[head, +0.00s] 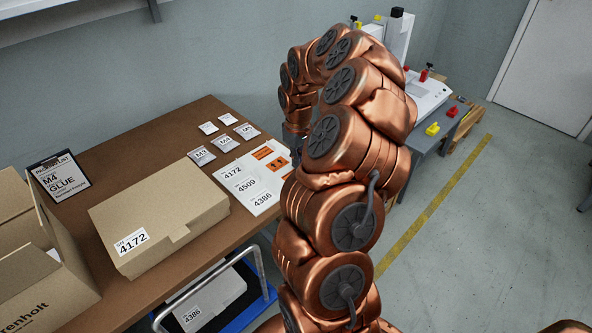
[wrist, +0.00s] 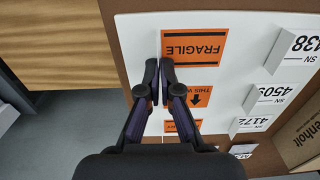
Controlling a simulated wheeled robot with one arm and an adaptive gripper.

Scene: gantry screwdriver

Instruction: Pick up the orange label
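An orange FRAGILE label (wrist: 195,47) lies on a white sheet, near the sheet's left side in the wrist view. Below it are a second orange label with a black arrow (wrist: 202,96) and a third orange label (wrist: 184,126), both partly covered by my fingers. In the head view, orange labels (head: 262,153) (head: 278,163) show on the white sheet (head: 250,185), beside my arm. My gripper (wrist: 160,66) has its fingertips together at the left edge of the FRAGILE label. I cannot tell whether that edge is pinched. The head view hides the fingertips.
White number cards (wrist: 268,97) stand out along the sheet's right side. The sheet lies on a brown table (head: 190,130). A closed cardboard box (head: 165,205), an open box (head: 40,265) and a packing list (head: 58,176) stand on the left. Small cards (head: 225,144) lie behind the sheet.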

